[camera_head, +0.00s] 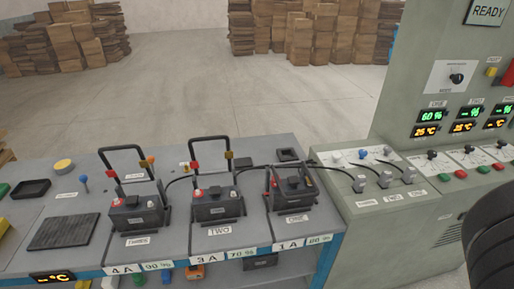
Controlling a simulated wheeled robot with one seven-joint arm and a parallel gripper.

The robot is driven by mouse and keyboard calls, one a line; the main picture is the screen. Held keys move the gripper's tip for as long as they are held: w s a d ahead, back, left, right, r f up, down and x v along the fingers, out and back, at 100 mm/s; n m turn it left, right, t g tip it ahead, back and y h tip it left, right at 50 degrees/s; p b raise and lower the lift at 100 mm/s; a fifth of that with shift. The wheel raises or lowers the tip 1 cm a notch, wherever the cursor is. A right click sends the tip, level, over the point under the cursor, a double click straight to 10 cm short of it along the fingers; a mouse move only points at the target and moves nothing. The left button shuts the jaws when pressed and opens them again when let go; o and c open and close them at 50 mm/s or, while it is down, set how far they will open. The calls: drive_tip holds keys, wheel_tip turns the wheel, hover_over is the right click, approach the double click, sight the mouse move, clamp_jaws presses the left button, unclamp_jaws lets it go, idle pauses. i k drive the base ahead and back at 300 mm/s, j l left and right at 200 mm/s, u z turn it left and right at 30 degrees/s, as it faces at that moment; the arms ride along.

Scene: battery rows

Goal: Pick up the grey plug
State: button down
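Several grey plugs stand side by side on the top of the grey-green cabinet, to the right of the battery bench: a left one (360,184), a middle one (385,180) and a right one (408,176). Black cables run from this area left towards the batteries; which cable joins which plug is hard to tell. The pictures do not single out one plug as the task's. My gripper is not in view.
Three dark batteries with raised handles, labelled THREE (137,212), TWO (217,205) and ONE (292,188), stand on the bench. A control panel (460,75) with displays rises behind the cabinet. A large black ribbed shape (491,240) fills the lower right. Open floor (190,85) lies beyond.

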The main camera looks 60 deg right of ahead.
sight(386, 178)
drive_tip(key=z, duration=2.05)
drive_tip(key=k+l+u, duration=0.3)
drive_tip(key=k+l, duration=0.3)
